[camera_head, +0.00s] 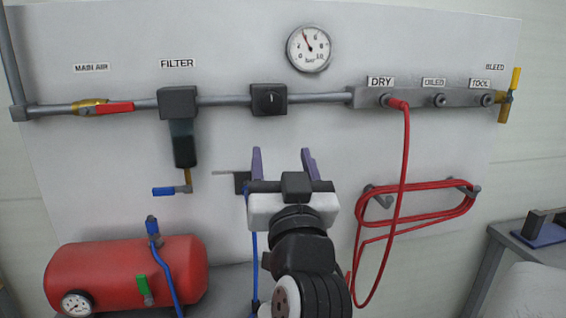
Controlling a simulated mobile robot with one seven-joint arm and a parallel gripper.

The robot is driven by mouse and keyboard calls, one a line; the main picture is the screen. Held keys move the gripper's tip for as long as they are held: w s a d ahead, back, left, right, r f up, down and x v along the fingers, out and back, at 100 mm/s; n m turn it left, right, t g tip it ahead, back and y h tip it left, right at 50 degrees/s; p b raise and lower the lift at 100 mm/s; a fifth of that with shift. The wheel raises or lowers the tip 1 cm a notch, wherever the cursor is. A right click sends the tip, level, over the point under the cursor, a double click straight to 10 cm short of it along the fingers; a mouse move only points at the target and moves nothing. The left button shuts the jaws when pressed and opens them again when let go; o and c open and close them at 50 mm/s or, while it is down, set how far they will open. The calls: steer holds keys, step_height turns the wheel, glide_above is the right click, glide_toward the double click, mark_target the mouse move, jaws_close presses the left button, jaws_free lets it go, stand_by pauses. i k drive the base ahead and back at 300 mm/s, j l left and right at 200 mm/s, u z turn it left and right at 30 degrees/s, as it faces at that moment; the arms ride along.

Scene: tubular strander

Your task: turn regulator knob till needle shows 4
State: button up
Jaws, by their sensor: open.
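The regulator (268,99) is a black block on the grey pipe, with a round dark knob on its front that carries a short pale mark, roughly upright. The round white pressure gauge (309,48) hangs on the panel above and right of it.
On the pipe are a red-handled main air valve (105,108) and a filter (179,125) at left. A manifold (425,98) at right has a red hose (404,160) plugged into DRY. A red tank (130,275) stands lower left. The panel around the knob is clear.

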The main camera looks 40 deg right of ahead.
mark_target(270, 101)
steer(key=k+l, duration=0.3)
steer(key=l, duration=0.2)
steer(key=k+l+u, duration=0.1)
steer(key=k+l, duration=0.2)
steer(key=l, duration=0.2)
